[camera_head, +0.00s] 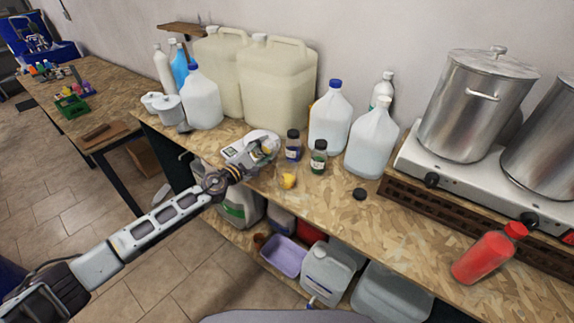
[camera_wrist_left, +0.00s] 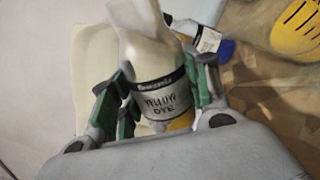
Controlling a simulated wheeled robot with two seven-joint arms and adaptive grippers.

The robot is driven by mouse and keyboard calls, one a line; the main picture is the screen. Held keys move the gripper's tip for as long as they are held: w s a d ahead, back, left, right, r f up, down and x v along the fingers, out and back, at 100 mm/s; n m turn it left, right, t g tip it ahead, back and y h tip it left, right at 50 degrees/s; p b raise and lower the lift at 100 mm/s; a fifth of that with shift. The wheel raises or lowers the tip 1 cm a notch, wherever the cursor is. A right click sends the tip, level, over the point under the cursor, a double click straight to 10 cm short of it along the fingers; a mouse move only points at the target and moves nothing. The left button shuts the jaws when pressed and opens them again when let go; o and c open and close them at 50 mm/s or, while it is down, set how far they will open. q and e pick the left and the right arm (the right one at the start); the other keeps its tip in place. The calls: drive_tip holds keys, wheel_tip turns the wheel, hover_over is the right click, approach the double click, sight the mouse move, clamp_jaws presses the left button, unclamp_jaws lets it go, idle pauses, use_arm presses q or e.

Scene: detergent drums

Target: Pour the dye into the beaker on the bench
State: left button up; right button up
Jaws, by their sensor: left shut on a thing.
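My left gripper (camera_head: 260,153) is shut on the dye bottle (camera_wrist_left: 158,72) over the front part of the bench. In the left wrist view the bottle sits between the green finger pads, its label reading "YELLOW DYE". In the head view the gripper mostly hides it. I cannot make out a beaker for certain in either view; the gripper covers part of the bench. My right gripper is not in view.
Two small dark-capped bottles (camera_head: 319,157) stand right of the gripper. A yellow object (camera_head: 289,181) and a black cap (camera_head: 360,194) lie near the front. Large jugs (camera_head: 275,84) stand behind. A red bottle (camera_head: 485,257) lies at right. The front middle of the bench (camera_head: 410,230) is clear.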

use_arm(q)
drive_tip(key=shift+s+d+n, duration=0.1)
drive_tip(key=shift+n, duration=0.4)
drive_tip(key=shift+d+n, duration=0.1)
drive_tip(key=shift+n, duration=0.2)
drive_tip(key=shift+s+f, duration=0.1)
drive_tip(key=shift+d+r+n+p, duration=0.1)
drive_tip(key=shift+n+p, duration=0.1)
drive_tip(key=shift+n, duration=0.3)
drive_tip(key=shift+r+n+p, duration=0.1)
drive_tip(key=shift+n+p, duration=0.05)
drive_tip(key=shift+n, duration=0.35)
drive_tip(key=shift+w+a+f+n+b, duration=0.1)
drive_tip(key=shift+a+f+n+b, duration=0.05)
drive_tip(key=shift+f+n+b, duration=0.3)
drive_tip(key=shift+w+a+f+n+b, duration=0.1)
drive_tip(key=shift+a+f+n+b, duration=0.05)
drive_tip(key=shift+f+n+b, duration=0.25)
drive_tip(key=shift+w+a+f+n+b, duration=0.1)
drive_tip(key=shift+f+n+b, duration=0.4)
drive_tip(key=shift+f+b, duration=0.25)
drive_tip(key=shift+w+a+f+n+b, duration=0.1)
drive_tip(key=shift+f+n+b, duration=0.35)
drive_tip(key=shift+f+b, duration=0.3)
drive_tip(key=shift+w+a+n, duration=0.1)
drive_tip(key=shift+a+n, duration=0.15)
drive_tip(key=shift+n, duration=0.65)
drive_tip(key=shift+w+a+f+n, duration=0.1)
drive_tip(key=shift+n, duration=0.8)
